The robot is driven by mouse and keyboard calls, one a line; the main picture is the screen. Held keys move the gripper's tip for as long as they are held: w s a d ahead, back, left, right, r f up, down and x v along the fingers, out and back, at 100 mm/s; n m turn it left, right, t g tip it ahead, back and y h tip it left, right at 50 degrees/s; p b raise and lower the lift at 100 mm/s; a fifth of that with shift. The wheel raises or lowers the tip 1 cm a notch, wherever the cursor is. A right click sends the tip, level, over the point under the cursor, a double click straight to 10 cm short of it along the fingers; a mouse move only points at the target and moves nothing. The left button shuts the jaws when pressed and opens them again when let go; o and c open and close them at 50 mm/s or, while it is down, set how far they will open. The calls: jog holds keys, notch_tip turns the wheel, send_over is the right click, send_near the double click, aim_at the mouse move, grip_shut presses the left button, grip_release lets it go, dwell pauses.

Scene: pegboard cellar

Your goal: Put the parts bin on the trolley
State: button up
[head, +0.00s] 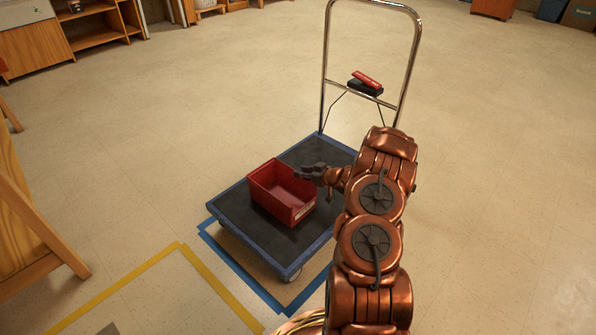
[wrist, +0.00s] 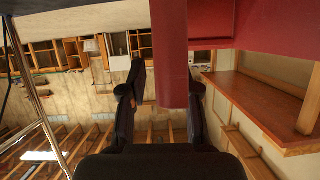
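The red parts bin (head: 267,203) sits upright on the dark deck of the blue-edged trolley (head: 238,213), near the deck's middle. My gripper (head: 312,173) is at the bin's right-hand rim in the head view. In the wrist view, my gripper (wrist: 163,98) has its two fingers apart, with a red wall of the bin (wrist: 172,50) reaching down between them. The wall is close to the right finger, and a gap shows on the left finger's side. My arm hides part of the trolley's right side.
The trolley's chrome handle (head: 411,65) rises at the far end, with a black and red object (head: 366,83) by it. Blue and yellow tape marks the floor around the trolley. A wooden piece (head: 20,220) stands at the left. Open floor lies beyond and right.

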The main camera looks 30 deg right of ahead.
jog(key=p+v, duration=0.2)
jog(key=v, duration=0.7)
jog(key=w+a+r+g+h, duration=0.1)
jog(key=w+r+g+h, duration=0.25)
jog(key=r, duration=0.45)
jog(key=s+a+r+m+g+h, duration=0.2)
jog(key=s+a+r+g, duration=0.15)
jog(key=a+r, duration=0.3)
jog(key=s+a+r+g, duration=0.3)
jog(key=s+a, duration=0.6)
jog(key=s, duration=0.5)
jog(key=s+a+r+g+y, duration=0.1)
jog(key=s+a+r+g, duration=0.2)
jog(key=s+a, duration=0.6)
jog(key=s+a+r+g+y, duration=0.1)
jog(key=s+a+r+g, duration=0.2)
jog(key=s+a, duration=0.6)
jog(key=s+r, duration=0.2)
jog(key=s, duration=0.7)
jog(key=shift+s+a+r+g, duration=0.3)
jog(key=shift+s+a, duration=0.05)
jog(key=shift+r, duration=0.1)
